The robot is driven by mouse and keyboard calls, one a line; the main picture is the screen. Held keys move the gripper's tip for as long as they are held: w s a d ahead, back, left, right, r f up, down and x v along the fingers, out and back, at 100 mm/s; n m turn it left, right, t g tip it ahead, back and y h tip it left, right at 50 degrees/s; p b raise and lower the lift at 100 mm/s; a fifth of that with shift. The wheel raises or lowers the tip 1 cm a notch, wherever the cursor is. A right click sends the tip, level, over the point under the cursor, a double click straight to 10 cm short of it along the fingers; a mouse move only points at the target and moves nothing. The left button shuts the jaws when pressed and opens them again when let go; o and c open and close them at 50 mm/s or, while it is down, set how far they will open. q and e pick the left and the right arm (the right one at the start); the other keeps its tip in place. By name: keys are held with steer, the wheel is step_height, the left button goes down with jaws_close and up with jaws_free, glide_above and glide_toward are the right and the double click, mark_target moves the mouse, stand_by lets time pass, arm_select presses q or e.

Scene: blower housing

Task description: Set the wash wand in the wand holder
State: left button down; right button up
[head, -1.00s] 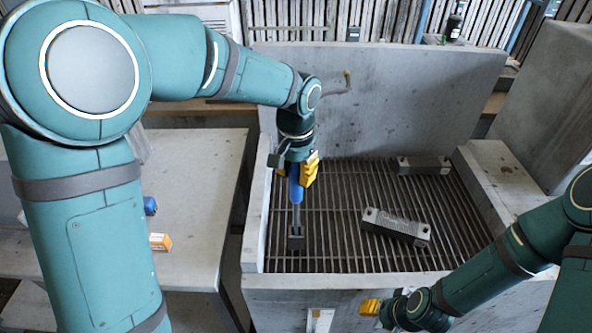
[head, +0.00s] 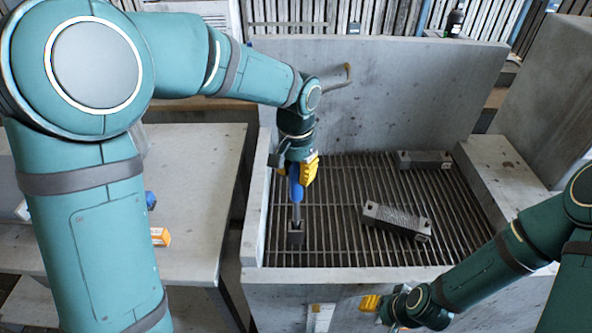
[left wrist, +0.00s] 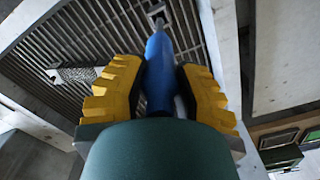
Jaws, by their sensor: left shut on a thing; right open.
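The wash wand (head: 297,190) has a blue handle and a thin grey shaft. My left gripper (head: 309,171) is shut on the handle and holds the wand upright over the left part of the grate. The handle also shows between the yellow fingers in the left wrist view (left wrist: 159,75). A small dark square block, which looks like the wand holder (head: 296,238), is at the shaft's lower end on the grate. The shaft meets its top; I cannot tell how deep it goes in. My right gripper (head: 371,303) is open and empty at the basin's front.
A concrete basin with a barred grate (head: 340,240) surrounds the wand. A grey ridged block (head: 396,222) lies on the grate, with another (head: 424,160) at the back. A bent pipe (head: 345,78) is at the back wall. An orange-white box (head: 160,237) is on the left table.

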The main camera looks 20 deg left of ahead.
mark_target(296, 193)
arm_select(q)
steer(key=shift+f, duration=0.1)
stand_by(0.6)
steer(key=shift+f+b, duration=0.9)
steer(key=shift+f, duration=0.65)
steer(key=shift+f+b, duration=0.7)
steer(key=shift+f, duration=0.4)
steer(key=shift+f+b, duration=0.5)
steer(key=shift+f, duration=0.3)
stand_by(0.3)
